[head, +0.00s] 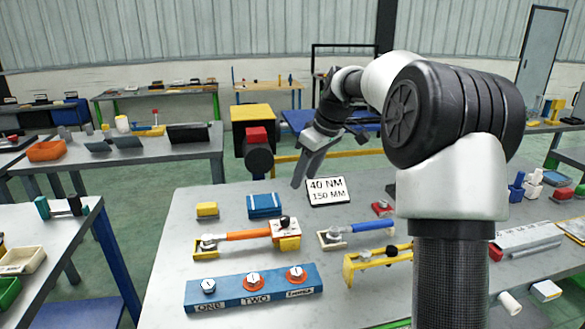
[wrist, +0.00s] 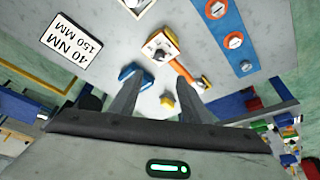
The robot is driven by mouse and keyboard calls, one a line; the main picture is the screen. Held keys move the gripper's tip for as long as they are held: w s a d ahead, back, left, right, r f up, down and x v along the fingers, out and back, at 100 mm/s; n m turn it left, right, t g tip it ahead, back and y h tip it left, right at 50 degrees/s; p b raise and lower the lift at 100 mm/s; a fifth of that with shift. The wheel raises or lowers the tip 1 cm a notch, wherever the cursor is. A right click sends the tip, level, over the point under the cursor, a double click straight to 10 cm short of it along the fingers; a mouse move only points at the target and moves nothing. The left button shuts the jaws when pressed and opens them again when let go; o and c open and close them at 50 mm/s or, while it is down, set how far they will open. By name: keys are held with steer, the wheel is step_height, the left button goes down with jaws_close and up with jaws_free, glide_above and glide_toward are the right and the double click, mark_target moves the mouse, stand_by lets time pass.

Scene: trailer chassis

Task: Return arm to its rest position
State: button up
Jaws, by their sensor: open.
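My arm rises at the right of the head view and bends over toward the table. My gripper (head: 300,176) hangs in the air above the far side of the grey table (head: 170,285), fingers pointing down. In the wrist view my gripper (wrist: 164,86) has its two fingers apart with nothing held between them. Beyond the fingers lie a yellow block (wrist: 167,101) and a blue block (wrist: 137,76), both apart from them. The sign reading 40 NM 150 MM (head: 327,191) stands close to the fingers in the head view.
An orange-handled tool (head: 247,235), a blue-handled tool (head: 360,228), a yellow bracket (head: 375,262) and a blue panel with knobs (head: 253,287) lie on the table. Green floor shows between this table and the left tables.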

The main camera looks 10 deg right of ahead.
steer(key=s+a+r+m+h+p, duration=0.1)
steer(key=s+a+r+m+p, duration=0.15)
steer(key=s+r, duration=0.45)
steer(key=s+a+r+m+t+h+p, duration=0.1)
steer(key=s+r+p, duration=0.15)
steer(key=s, duration=0.85)
steer(key=s+a+r+m+h+p, duration=0.1)
steer(key=s+r+m+p, duration=0.2)
steer(key=s, duration=0.5)
steer(key=s+f+m+t+p, duration=0.1)
steer(key=s+p, duration=0.1)
steer(key=s, duration=0.8)
steer(key=shift+s+f, duration=0.25)
steer(key=shift+s, duration=0.1)
steer(key=shift+m, duration=0.25)
